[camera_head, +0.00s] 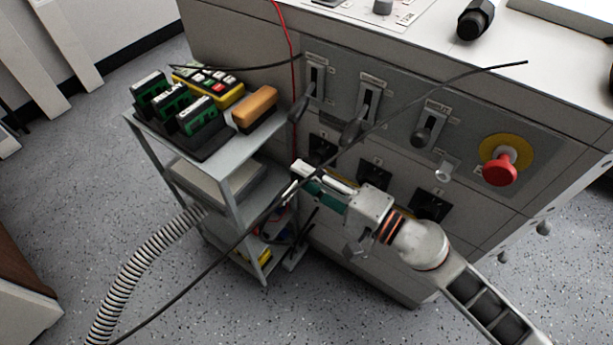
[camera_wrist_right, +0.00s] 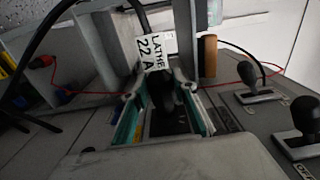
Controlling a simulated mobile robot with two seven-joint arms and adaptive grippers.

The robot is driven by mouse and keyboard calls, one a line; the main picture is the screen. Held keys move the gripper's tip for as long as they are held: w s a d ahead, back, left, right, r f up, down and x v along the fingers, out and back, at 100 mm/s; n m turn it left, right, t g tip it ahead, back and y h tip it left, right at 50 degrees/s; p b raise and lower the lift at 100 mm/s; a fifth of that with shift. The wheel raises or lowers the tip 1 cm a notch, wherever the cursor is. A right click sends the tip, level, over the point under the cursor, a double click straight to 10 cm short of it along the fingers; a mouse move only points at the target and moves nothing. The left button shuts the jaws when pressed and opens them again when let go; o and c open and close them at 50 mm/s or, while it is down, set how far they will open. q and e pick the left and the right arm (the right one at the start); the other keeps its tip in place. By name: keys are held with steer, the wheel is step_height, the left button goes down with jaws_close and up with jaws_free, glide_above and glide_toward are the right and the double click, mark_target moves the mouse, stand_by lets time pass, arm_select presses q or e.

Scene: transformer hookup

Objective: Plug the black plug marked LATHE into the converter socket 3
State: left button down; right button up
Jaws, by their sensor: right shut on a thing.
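The black plug (camera_wrist_right: 166,96) has a white label (camera_wrist_right: 152,52) reading LATHE 22A. My right gripper (camera_wrist_right: 160,90) is shut on this plug in the wrist view, with a finger on each side. In the head view the right gripper (camera_head: 302,180) is in front of the cabinet's left part, close to the leftmost socket. The plug is hard to make out there. The grey converter cabinet (camera_head: 245,70) has three dark sockets in a row, left (camera_head: 322,149), middle (camera_head: 374,174) and right (camera_head: 431,206). I cannot read their numbers. My left gripper is not in view.
Black levers (camera_head: 367,102) and a red emergency knob (camera_head: 500,168) stick out above the sockets. A grey cart (camera_head: 232,150) stands left of the gripper, carrying green-black blocks and an orange block (camera_head: 255,108). A thin black cable (camera_head: 195,283) crosses the view. A ribbed hose (camera_head: 145,252) hangs beside the cart.

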steer(key=shift+w+d, duration=0.3)
steer(key=shift+w, duration=0.1)
steer(key=shift+w+d+r, duration=0.15)
steer(key=shift+w+r, duration=0.05)
steer(key=shift+r, duration=0.15)
stand_by(1.3)
steer(key=shift+s, duration=0.1)
steer(key=shift+s+a+p, duration=0.35)
steer(key=shift+s+a, duration=0.35)
steer(key=shift+s, duration=0.2)
steer(key=shift+f, duration=0.15)
steer(key=shift+f, duration=0.25)
steer(key=shift+w+d+r+b, duration=0.1)
steer(key=shift+w+d+b, duration=0.15)
steer(key=shift+w, duration=0.2)
steer(key=shift+w+d+b, duration=0.1)
steer(key=shift+w+d, duration=0.25)
steer(key=shift+w, duration=0.1)
stand_by(0.8)
